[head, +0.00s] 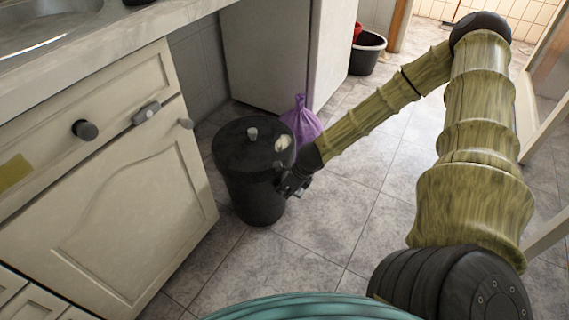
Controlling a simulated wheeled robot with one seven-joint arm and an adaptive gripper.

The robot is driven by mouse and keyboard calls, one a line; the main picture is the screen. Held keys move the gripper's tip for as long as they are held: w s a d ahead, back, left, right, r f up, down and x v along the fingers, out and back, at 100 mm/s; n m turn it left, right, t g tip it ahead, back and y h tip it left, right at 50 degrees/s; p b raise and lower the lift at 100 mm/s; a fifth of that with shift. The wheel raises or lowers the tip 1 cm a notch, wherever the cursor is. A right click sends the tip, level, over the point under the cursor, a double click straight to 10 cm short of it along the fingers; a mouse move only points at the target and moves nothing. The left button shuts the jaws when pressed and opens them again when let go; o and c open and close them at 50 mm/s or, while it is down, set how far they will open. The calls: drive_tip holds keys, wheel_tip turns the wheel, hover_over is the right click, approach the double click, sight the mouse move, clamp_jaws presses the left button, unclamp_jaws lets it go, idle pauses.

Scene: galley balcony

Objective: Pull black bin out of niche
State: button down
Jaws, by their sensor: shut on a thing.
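The black bin (252,205) stands upright on the tiled floor, just beyond the right end of the cream cabinet. It has a dark round lid with a small light knob on top. My gripper (286,186) is at the bin's right side, near the rim, and is shut on it. The fingertips are small and partly dark against the bin, so their exact hold is hard to see. The niche (198,62) is the tiled gap between the cabinet and the white fridge-like unit. The bin stands at its front, and its back edge is near the opening.
A purple bag (301,122) sits on the floor behind the bin, by the white unit (285,50). The cream cabinet (110,185) with knobs stands close on the left. A dark bucket (366,57) stands farther back. The tiled floor (335,215) in front and to the right is clear.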

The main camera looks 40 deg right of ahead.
drive_tip(key=s+d+p, duration=0.4)
drive_tip(key=s+p, duration=0.1)
drive_tip(key=s, duration=0.5)
drive_tip(key=shift+s+p, duration=0.3)
idle(1.9)
drive_tip(key=shift+s, duration=0.3)
idle(0.3)
drive_tip(key=shift+s+d+p, duration=0.25)
drive_tip(key=shift+s+p, duration=0.25)
drive_tip(key=shift+s, duration=0.1)
drive_tip(key=shift+s+d+p, duration=0.25)
drive_tip(key=shift+s+p, duration=0.2)
drive_tip(key=shift+s, duration=0.15)
drive_tip(key=shift+s+d+p, duration=0.25)
drive_tip(key=shift+s+p, duration=0.25)
drive_tip(key=shift+s, duration=0.1)
drive_tip(key=c, duration=1.5)
unclamp_jaws()
drive_tip(key=shift+o, duration=0.2)
